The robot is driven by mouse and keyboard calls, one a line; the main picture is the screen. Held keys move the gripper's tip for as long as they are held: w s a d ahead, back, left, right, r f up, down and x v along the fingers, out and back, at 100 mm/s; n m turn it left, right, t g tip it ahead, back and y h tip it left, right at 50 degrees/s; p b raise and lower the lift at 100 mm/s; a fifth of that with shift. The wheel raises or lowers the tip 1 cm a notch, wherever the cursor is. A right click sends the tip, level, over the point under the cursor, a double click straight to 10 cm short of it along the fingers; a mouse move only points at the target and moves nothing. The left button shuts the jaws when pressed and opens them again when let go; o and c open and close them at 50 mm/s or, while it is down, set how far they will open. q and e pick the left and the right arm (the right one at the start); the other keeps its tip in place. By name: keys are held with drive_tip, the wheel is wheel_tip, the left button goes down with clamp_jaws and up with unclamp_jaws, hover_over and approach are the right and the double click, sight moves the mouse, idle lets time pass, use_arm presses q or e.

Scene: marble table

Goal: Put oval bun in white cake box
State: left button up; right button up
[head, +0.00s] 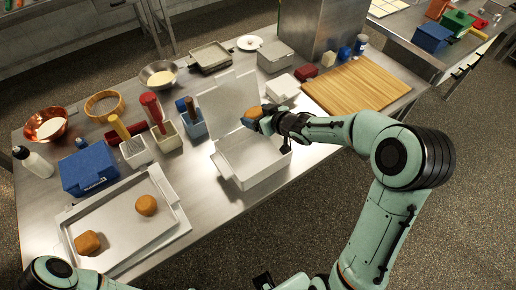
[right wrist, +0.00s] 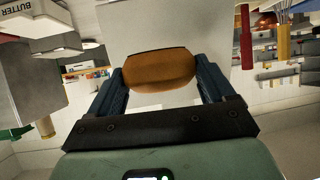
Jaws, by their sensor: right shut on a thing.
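The open white cake box (head: 262,178) stands at the table's front edge, its lid (head: 228,97) raised at the back. My right gripper (head: 257,120) is shut on an orange-brown oval bun (head: 252,112) and holds it above the box's rear part, in front of the lid. In the right wrist view the bun (right wrist: 160,70) sits crosswise between both fingers, with the pale lid (right wrist: 180,30) behind it. Two more brown buns, one rounder (head: 146,205) and one blockier (head: 87,242), lie on the tray. My left arm shows at bottom left; its gripper cannot be made out.
The metal tray (head: 183,225) lies at the front left. A blue box (head: 88,168) and several utensil holders (head: 168,137) stand left of the cake box. A wooden board (head: 358,83) and a small white box (head: 283,88) are to the right and behind.

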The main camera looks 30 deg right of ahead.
drive_tip(key=shift+f+b, duration=1.65)
drive_tip(key=shift+f, duration=5.45)
use_arm(q)
drive_tip(key=f, duration=0.1)
drive_tip(key=s+f, duration=0.1)
drive_tip(key=f, duration=0.1)
drive_tip(key=s+f, duration=0.1)
drive_tip(key=shift+s+f, duration=0.15)
drive_tip(key=shift+f, duration=0.25)
use_arm(e)
drive_tip(key=shift+f+b, duration=0.6)
drive_tip(key=o, duration=0.9)
drive_tip(key=shift+s+f, duration=0.1)
drive_tip(key=shift+r+p, duration=0.5)
drive_tip(key=shift+p, duration=0.1)
use_arm(q)
drive_tip(key=shift+w+r+p, duration=0.2)
drive_tip(key=shift+r+p, duration=0.35)
use_arm(e)
drive_tip(key=v, duration=1.2)
drive_tip(key=shift+r, duration=0.2)
